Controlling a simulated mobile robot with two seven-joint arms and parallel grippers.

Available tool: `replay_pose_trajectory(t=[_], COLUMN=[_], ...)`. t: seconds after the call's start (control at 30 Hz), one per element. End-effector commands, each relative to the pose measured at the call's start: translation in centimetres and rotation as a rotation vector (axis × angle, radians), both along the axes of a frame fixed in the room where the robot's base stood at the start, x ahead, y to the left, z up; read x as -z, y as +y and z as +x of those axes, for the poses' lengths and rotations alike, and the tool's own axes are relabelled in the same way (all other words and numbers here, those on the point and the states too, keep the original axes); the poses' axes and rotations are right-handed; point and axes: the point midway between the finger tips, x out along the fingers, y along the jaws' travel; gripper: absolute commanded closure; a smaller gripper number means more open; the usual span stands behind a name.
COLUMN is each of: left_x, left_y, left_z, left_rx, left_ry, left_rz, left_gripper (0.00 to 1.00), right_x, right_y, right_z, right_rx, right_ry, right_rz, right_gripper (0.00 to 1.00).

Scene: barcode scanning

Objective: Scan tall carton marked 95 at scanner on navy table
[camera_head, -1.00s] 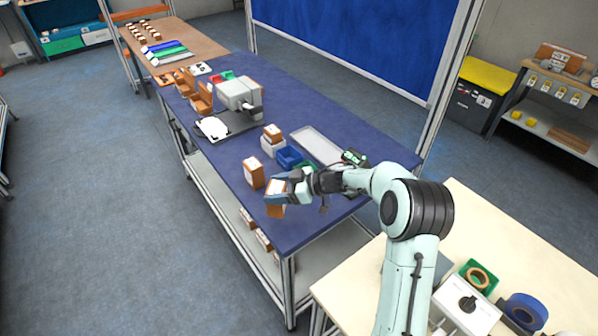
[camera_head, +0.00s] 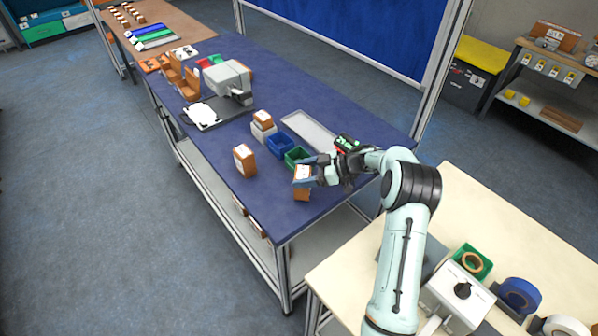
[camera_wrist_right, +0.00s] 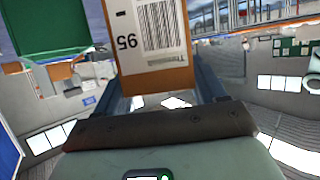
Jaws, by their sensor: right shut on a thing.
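My right gripper (camera_head: 307,176) is shut on an orange-brown carton (camera_head: 302,192) with a white label, held near the front right part of the navy table (camera_head: 221,172). In the right wrist view, the carton (camera_wrist_right: 152,82) sits between the fingers, its label showing a barcode and the number 95, upside down. A grey boxy machine (camera_head: 231,76) that looks like the scanner stands farther back on the navy table, with a black base and a bright white patch (camera_head: 200,114) in front. The held carton is well away from it. My left gripper is not in view.
Another orange-brown carton (camera_head: 245,161) stands near the table's front edge, left of the held one. A blue bin (camera_head: 280,146), a green bin (camera_head: 297,156) and a grey tray (camera_head: 309,130) are behind. A cream table (camera_head: 480,215) is at right.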

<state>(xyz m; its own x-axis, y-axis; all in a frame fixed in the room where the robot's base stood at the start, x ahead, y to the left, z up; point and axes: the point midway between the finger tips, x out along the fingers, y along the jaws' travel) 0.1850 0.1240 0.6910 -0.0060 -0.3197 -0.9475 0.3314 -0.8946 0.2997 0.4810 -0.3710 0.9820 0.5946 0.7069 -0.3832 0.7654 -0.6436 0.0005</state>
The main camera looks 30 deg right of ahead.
Motion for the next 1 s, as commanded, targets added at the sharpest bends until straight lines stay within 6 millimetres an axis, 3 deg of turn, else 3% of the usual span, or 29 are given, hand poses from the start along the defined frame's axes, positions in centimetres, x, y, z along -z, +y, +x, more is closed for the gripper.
replay_pose_trajectory(t=[0.47, 0.7, 1.0], left_x=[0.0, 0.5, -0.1], left_y=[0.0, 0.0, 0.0], left_z=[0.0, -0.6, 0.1], left_rx=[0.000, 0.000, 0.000], left_ry=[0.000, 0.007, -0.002], left_rz=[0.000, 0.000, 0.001], left_gripper=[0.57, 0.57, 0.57], right_x=[-0.1, -3.3, -8.1], right_y=[0.0, 4.2, 10.2], right_z=[0.1, -0.3, -0.8], right_rx=[-0.001, -0.004, -0.004], right_ry=[-0.003, -0.006, -0.009], right_rz=[0.000, 0.000, -0.001], right_gripper=[0.70, 0.70, 0.70])
